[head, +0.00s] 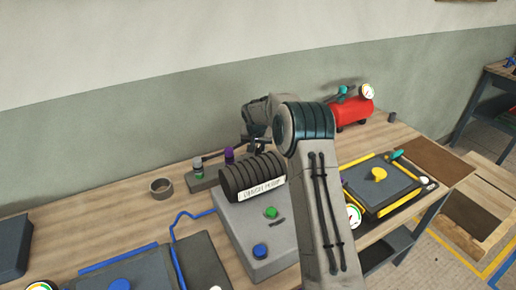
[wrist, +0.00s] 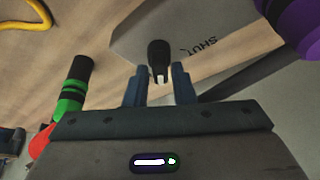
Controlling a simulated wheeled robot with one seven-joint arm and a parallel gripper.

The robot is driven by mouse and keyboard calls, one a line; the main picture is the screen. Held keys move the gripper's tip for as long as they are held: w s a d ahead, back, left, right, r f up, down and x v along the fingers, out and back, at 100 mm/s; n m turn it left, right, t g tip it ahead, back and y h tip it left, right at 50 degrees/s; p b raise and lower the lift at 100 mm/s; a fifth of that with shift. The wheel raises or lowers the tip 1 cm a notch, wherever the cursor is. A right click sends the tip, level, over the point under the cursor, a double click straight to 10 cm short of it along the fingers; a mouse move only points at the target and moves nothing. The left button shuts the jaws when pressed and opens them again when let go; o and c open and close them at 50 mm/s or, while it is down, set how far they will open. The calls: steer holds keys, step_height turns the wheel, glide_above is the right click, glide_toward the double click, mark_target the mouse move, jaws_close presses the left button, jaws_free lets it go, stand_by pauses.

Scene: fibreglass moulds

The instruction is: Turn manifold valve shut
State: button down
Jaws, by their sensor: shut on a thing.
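The manifold (head: 205,182) is a grey block at the back of the bench, left of my arm in the head view. It bears a green-banded valve (head: 198,169) and a purple one (head: 229,156). In the wrist view, the grey manifold face (wrist: 150,38) carries the word SHUT, right of a black valve handle (wrist: 158,50). My gripper (wrist: 157,84) is shut on this black handle, with a blue finger on either side. The green-banded valve (wrist: 72,98) is at left and the purple one (wrist: 292,25) at upper right. My arm hides part of the manifold in the head view.
A black ribbed pump (head: 250,178) on a grey base (head: 235,222) stands in front of the manifold. A red tank (head: 355,110) with a gauge stands behind right. A yellow-edged mould (head: 378,188) lies at right. A small ring-shaped cup (head: 161,188) is at left.

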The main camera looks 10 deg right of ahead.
steer(key=n, duration=0.1)
steer(key=n+y, duration=0.1)
steer(key=n, duration=0.1)
steer(key=shift+d+f+n+b, duration=0.1)
steer(key=shift+d+n+b, duration=0.05)
steer(key=shift+n+b, duration=0.2)
steer(key=n+y, duration=0.2)
steer(key=n, duration=0.2)
steer(key=shift+d+n, duration=0.1)
steer(key=shift+n, duration=0.15)
steer(key=n, duration=0.2)
steer(key=n+g+y, duration=0.1)
steer(key=n, duration=0.1)
steer(key=shift+w+y, duration=0.1)
steer(key=shift+y, duration=0.2)
steer(key=shift+d+n+g+y+p, duration=0.1)
steer(key=shift+n+g+y+p, duration=0.3)
steer(key=shift+n, duration=1.4)
steer(key=c, duration=1.4)
jaws_free()
steer(key=shift+w, duration=0.1)
